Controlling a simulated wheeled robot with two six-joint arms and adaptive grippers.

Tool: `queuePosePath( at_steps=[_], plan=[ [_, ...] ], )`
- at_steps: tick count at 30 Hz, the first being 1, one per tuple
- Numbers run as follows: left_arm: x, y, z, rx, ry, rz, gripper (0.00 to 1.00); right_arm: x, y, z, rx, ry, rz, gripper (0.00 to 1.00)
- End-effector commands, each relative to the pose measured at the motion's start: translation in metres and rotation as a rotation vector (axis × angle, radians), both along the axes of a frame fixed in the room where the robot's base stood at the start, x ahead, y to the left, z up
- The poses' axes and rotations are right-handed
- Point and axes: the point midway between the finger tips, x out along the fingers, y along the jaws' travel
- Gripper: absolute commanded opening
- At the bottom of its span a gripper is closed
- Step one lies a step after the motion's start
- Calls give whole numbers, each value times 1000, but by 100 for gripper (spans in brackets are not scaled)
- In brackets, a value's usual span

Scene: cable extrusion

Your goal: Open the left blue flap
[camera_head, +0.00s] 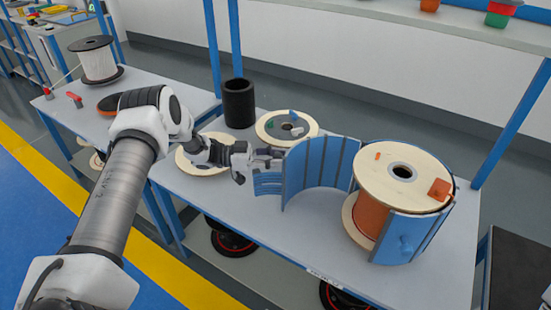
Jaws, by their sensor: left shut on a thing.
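A curved blue flap (320,170) stands upright on the grey table, swung out to the left of a large wooden spool (402,178) wound with orange-brown cable. My left gripper (268,160) reaches in from the left and is shut on the left edge of this left blue flap. The exact finger contact is small and partly hidden. Another blue flap (405,240) with a blue knob lies close against the front right of the spool. My right gripper is not in view.
Wooden discs (287,127) lie flat behind and beside my gripper, near a black cylinder (239,103). A white cable spool (97,60) stands on the left table. Blue posts rise behind. The table's front left part is clear.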

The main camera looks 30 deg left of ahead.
Motion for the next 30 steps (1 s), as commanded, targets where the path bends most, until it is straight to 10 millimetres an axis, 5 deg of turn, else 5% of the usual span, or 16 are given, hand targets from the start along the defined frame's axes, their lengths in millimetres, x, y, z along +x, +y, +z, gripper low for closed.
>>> queuePosePath(
  at_steps=[13, 14, 15, 16, 30],
  plan=[
    [2, -1, 1, 0, -3, 4, 0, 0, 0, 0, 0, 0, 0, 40],
    [2, -1, 2, 0, -3, 4, 37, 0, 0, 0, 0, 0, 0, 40],
    [2, -1, 2, 0, -3, 3, 52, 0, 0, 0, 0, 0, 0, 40],
    [2, -1, 2, 0, -3, 3, 55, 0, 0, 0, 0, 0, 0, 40],
    [0, 2, 0, 0, -1, 2, 55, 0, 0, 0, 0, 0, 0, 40]
  ],
)
